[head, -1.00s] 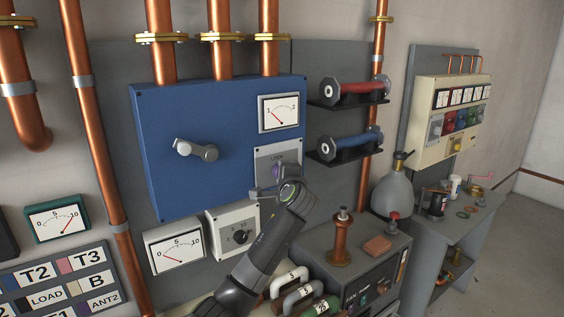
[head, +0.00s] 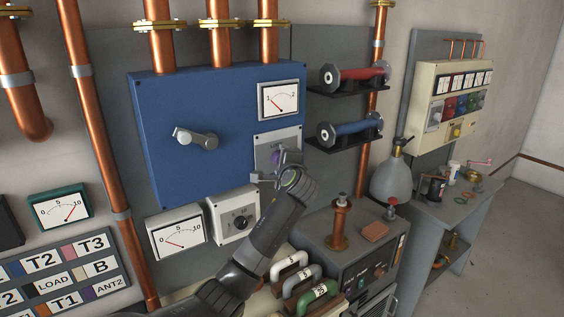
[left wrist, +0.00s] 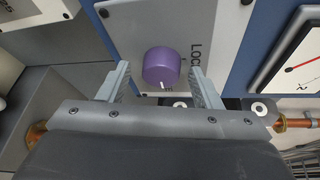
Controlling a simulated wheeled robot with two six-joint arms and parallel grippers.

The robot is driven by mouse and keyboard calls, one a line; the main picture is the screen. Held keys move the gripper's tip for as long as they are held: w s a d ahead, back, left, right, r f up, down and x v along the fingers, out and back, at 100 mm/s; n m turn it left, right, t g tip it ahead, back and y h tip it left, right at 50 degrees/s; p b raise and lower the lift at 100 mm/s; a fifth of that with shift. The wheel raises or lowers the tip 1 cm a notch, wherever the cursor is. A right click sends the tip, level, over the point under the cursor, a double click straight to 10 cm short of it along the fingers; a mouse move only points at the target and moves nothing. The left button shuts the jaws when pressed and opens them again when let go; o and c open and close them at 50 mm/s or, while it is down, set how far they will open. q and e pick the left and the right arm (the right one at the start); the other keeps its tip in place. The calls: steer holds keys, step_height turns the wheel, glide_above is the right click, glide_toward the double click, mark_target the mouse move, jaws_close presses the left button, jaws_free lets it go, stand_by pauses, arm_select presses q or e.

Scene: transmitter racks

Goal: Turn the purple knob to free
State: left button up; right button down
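The purple knob (left wrist: 161,67) sits on a light grey plate (left wrist: 213,22) lettered LOCK at its right in the left wrist view. The knob's white mark points to the bottom of that view, where another label is mostly hidden. In the head view the knob (head: 276,157) is partly covered by my left gripper (head: 279,168). The left gripper (left wrist: 159,70) is open, its fingers on either side of the knob with a visible gap on each side. I cannot tell whether the fingertips reach past its face. My right gripper is not in view.
The plate is on a blue cabinet (head: 230,130) with a grey lever (head: 195,138) and a dial (head: 281,100). Below are a black-knob box (head: 237,214) and another dial (head: 178,236). Red and blue cylinders on shelves stand to the right, above a grey unit (head: 356,255).

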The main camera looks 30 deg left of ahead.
arm_select(q)
steer(key=b+v, duration=0.6)
steer(key=v, duration=1.1)
steer(key=shift+s+b, duration=0.2)
steer(key=shift+b, duration=0.15)
steer(key=shift+d+f, duration=0.1)
